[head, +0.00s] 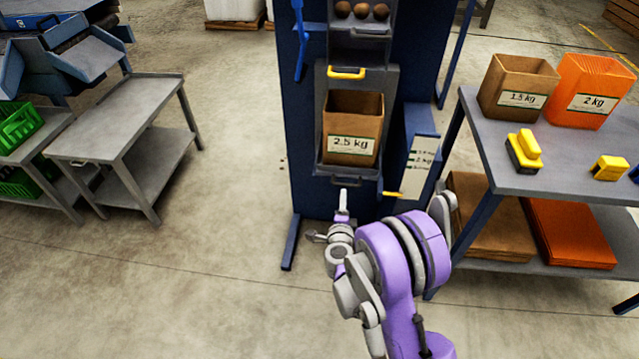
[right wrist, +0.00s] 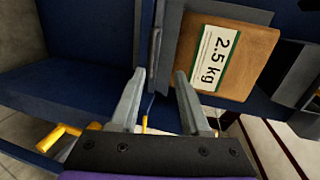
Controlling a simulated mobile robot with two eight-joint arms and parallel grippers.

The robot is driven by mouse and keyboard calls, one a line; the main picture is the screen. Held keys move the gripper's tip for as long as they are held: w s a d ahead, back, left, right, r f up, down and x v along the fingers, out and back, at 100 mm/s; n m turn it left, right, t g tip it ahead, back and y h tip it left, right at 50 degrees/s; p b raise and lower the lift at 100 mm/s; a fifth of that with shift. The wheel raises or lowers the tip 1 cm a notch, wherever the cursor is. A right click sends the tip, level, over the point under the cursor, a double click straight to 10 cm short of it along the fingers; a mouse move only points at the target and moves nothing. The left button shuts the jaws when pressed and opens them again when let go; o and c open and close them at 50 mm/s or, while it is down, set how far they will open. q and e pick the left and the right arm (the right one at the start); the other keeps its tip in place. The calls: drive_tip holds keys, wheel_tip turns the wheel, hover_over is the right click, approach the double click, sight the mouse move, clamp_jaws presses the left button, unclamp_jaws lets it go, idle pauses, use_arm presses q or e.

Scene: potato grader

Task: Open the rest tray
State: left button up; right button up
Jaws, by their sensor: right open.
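The tray (head: 326,168) is a dark grey shelf low on the blue machine column, with a dark handle (head: 345,181) along its front. A brown 2.5 kg bag (head: 352,140) stands on it; the bag also shows sideways in the right wrist view (right wrist: 222,62). My right gripper (head: 342,205) is just below and in front of the handle. In the right wrist view the right gripper (right wrist: 159,75) is open, and the dark handle bar (right wrist: 156,45) lines up with the gap between its fingers. I cannot tell whether they touch. My left gripper is not in view.
A yellow handle (head: 346,73) sits above the bag, and a yellow lever (head: 391,194) is right of the tray. A table (head: 480,133) with 1.5 kg and 2 kg containers stands close on the right. Floor left of the column is clear up to a grey cart (head: 115,120).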

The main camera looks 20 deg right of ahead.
sight(345, 186)
drive_tip(key=shift+m, duration=0.4)
drive_tip(key=x, duration=0.3)
drive_tip(key=f+x, duration=0.1)
drive_tip(key=x, duration=0.3)
drive_tip(key=f+x, duration=0.1)
drive_tip(key=x, duration=0.3)
drive_tip(key=shift+s+d, duration=0.15)
drive_tip(key=shift+d, duration=0.15)
clamp_jaws()
idle(0.6)
